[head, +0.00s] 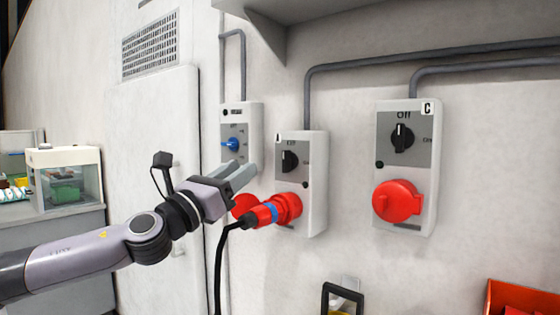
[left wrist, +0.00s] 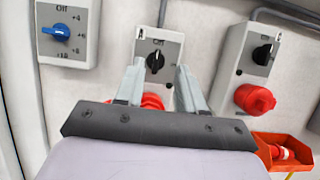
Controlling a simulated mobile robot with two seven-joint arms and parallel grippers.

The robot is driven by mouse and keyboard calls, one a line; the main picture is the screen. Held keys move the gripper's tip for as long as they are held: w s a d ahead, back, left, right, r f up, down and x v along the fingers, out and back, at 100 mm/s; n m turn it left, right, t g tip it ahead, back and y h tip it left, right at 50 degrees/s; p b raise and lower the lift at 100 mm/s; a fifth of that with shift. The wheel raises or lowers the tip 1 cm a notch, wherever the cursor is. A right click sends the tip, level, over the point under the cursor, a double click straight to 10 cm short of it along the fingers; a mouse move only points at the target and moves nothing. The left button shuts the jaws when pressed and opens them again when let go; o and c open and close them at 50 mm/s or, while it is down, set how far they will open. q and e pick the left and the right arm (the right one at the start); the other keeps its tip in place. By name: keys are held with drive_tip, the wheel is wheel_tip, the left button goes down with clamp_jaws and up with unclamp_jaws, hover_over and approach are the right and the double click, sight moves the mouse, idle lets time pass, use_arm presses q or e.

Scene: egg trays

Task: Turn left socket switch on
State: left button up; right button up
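The left socket box (head: 318,165), marked A, hangs on the wall with a black rotary switch (head: 289,160) under an "Off" label. A red plug (head: 262,214) with a black cable sits in its red socket. My left gripper (head: 241,176) is in front and to the left of this box in the head view. In the left wrist view my gripper (left wrist: 158,88) has its fingers apart with nothing between them. The black switch (left wrist: 155,62) shows beyond the fingertips, between them, and contact cannot be seen. The red socket is partly hidden behind the gripper.
A box marked C (head: 427,150) with a black switch and red socket cover hangs to the right. A box with a blue knob (head: 232,144) hangs to the left, partly behind my gripper. A red bin (head: 520,297) is low at right. A shelf overhangs above.

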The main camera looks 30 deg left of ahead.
sight(283, 158)
use_arm(q)
drive_tip(key=w, duration=0.3)
drive_tip(key=w+p, duration=0.1)
drive_tip(key=w, duration=0.3)
drive_tip(key=w+d, duration=0.1)
drive_tip(key=w, duration=0.3)
drive_tip(key=shift+w+r+p, duration=0.15)
drive_tip(key=shift+r+p, duration=0.1)
drive_tip(key=shift+p, duration=0.15)
drive_tip(key=shift+x, duration=0.95)
drive_tip(key=shift+f, duration=0.1)
clamp_jaws()
